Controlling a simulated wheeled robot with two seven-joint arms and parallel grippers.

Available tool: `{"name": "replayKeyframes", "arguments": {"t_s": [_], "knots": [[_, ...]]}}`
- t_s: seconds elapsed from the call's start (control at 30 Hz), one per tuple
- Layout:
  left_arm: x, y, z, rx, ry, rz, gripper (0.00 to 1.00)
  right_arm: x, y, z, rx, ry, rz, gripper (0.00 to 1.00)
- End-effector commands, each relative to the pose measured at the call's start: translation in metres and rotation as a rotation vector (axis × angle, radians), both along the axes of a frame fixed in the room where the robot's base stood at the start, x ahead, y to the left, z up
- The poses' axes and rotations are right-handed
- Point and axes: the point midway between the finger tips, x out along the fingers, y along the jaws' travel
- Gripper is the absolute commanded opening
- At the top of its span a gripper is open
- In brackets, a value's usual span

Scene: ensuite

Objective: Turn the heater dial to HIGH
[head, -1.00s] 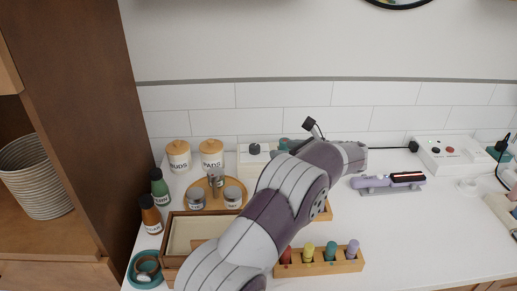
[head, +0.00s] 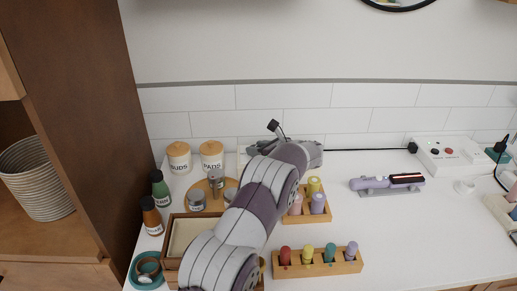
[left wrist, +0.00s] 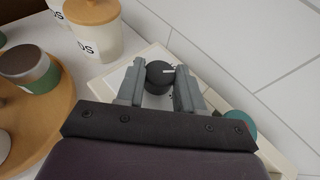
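The heater dial (left wrist: 157,79) is a round dark knob with a white pointer line, on a pale panel (left wrist: 115,70) in the left wrist view. The line points to the right of that picture. My left gripper (left wrist: 159,66) has its two grey fingers apart, one on each side of the dial, close to it. I cannot make out a firm grip. In the head view my left arm reaches to the back wall, and its gripper (head: 252,152) hides the dial. Setting labels are not readable. My right gripper is not in view.
Lidded jars (head: 212,157) stand left of the panel, behind a round wooden tray (head: 178,199). Wooden bottle racks (head: 347,266) are in front and right of my arm. A purple hair tool (head: 372,183) lies further right. The white counter between is clear.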

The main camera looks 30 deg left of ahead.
Motion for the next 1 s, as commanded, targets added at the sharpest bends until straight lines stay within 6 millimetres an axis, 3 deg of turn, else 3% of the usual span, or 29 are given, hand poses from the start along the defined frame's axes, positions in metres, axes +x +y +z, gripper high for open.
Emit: {"name": "replayKeyframes", "arguments": {"t_s": [0.03,0.07,0.27,0.47,1.0], "knots": [[0.0,0.0,0.0,0.0,0.0,0.0,0.14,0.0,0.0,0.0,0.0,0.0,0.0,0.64],[0.0,0.0,0.0,0.0,0.0,0.0,0.06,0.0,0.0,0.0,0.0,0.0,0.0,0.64],[0.0,0.0,-0.001,0.0,0.0,-0.007,0.07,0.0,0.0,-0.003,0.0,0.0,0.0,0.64],[-0.002,0.001,-0.005,0.0,0.0,-0.064,0.07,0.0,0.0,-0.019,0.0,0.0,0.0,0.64],[-0.009,0.006,-0.008,0.003,-0.002,-0.515,0.07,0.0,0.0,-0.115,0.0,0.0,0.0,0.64]]}}
